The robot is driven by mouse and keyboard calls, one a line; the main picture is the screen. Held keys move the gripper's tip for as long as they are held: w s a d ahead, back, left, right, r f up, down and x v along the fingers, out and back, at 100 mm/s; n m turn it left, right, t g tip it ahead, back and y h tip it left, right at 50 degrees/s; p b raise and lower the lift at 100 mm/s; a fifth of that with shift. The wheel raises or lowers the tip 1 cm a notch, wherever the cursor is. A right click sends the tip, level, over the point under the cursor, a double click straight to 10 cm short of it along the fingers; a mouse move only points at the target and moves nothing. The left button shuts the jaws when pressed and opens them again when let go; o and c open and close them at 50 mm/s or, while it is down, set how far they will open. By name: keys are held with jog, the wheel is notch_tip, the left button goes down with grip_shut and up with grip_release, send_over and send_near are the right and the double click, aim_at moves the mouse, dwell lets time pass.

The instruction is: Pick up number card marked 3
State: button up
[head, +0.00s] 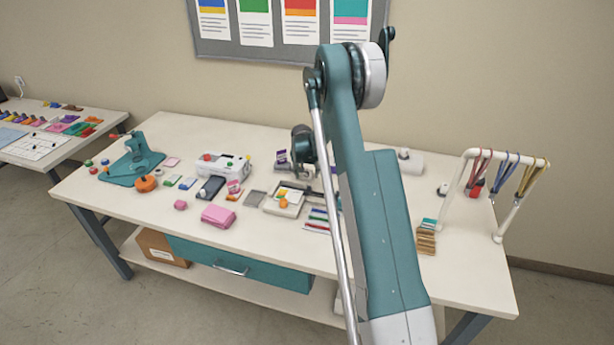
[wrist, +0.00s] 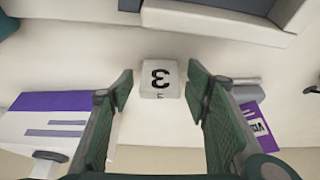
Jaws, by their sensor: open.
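The number card marked 3 (wrist: 160,78) is a small pale block-like piece with a black 3 and a smaller mark below it, turned about in the wrist view. It rests on the pale table top. My gripper (wrist: 160,90) is open, with one green-padded finger on each side of the card and a gap on both sides. The fingers appear apart from the card; their height above the table is hard to tell. In the head view my gripper is largely hidden around my wrist, and I cannot make out the card there.
A white-and-purple piece (wrist: 50,118) lies left of my fingers, and a purple-and-white box (wrist: 257,125) lies close on the right. A pale tray-like edge (wrist: 215,20) crosses the top. The table (head: 150,215) holds many small items; a strap rack (head: 510,215) stands right.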

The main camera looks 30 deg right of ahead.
aim_at(307, 170)
jog(key=shift+c, duration=0.4)
jog(key=c, duration=0.9)
jog(key=shift+r, duration=0.1)
jog(key=shift+r, duration=4.95)
